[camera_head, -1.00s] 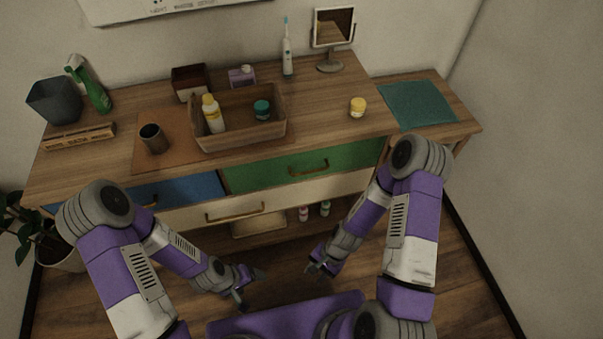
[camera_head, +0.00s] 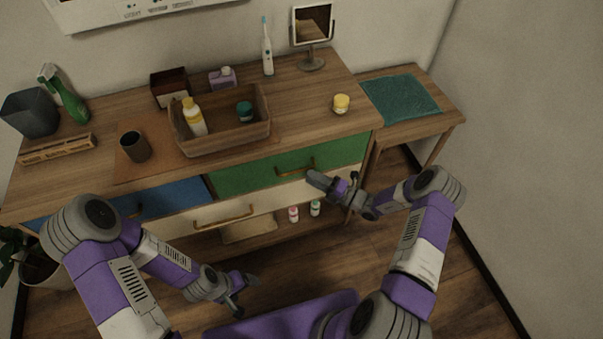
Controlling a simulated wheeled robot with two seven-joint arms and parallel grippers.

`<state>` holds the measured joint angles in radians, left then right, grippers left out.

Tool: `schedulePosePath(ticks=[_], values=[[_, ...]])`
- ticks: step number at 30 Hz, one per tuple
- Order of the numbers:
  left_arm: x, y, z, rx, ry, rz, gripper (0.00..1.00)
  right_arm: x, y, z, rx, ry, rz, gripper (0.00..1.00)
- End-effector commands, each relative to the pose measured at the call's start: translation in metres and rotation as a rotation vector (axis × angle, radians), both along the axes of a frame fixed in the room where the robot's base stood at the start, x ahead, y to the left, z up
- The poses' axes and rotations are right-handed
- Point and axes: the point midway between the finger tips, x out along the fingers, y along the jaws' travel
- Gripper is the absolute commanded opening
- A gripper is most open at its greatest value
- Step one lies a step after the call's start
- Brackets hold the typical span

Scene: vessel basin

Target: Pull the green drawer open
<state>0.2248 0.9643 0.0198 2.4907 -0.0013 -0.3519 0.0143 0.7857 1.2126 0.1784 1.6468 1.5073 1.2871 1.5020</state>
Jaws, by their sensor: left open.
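The green drawer (camera_head: 242,179) is in the upper row of the wooden cabinet, on the right, and looks closed. Its brass handle (camera_head: 294,169) is on the front face. My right gripper (camera_head: 316,180) is raised just in front of the drawer, slightly right of and below the handle. I cannot tell whether it touches the handle, nor whether its fingers are apart. My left gripper (camera_head: 245,291) is open and empty, low over the floor in front of the cabinet.
A blue drawer (camera_head: 178,196) is left of the green one, with a white drawer (camera_head: 270,199) below. On top stand a wooden basket (camera_head: 228,141) with bottles, a dark cup (camera_head: 135,147) and a yellow jar (camera_head: 341,104). A side table (camera_head: 447,117) is at the right.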

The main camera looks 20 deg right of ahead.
Motion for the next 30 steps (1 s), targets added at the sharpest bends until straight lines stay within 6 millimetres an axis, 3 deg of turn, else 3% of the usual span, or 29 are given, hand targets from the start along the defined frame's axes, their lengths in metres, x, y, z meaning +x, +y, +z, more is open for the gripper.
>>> schedulePosePath(ticks=[9,19,20,27,30], values=[[0.000,0.000,-0.008,0.000,0.000,0.000,0.79,0.028,0.032,0.004,-0.003,-0.001,0.004,0.38],[0.000,0.000,-0.008,0.000,0.000,0.000,0.79,0.032,0.036,0.006,-0.004,0.001,0.002,0.38],[0.000,0.000,-0.008,0.000,0.000,0.000,0.79,0.032,0.036,0.006,-0.004,0.001,0.002,0.36],[0.000,0.000,-0.008,0.000,0.000,0.000,0.79,0.031,0.036,0.006,-0.004,0.001,0.002,0.00],[0.000,0.000,-0.008,0.000,0.000,0.000,0.79,0.031,0.036,0.006,-0.004,0.001,0.002,0.00]])
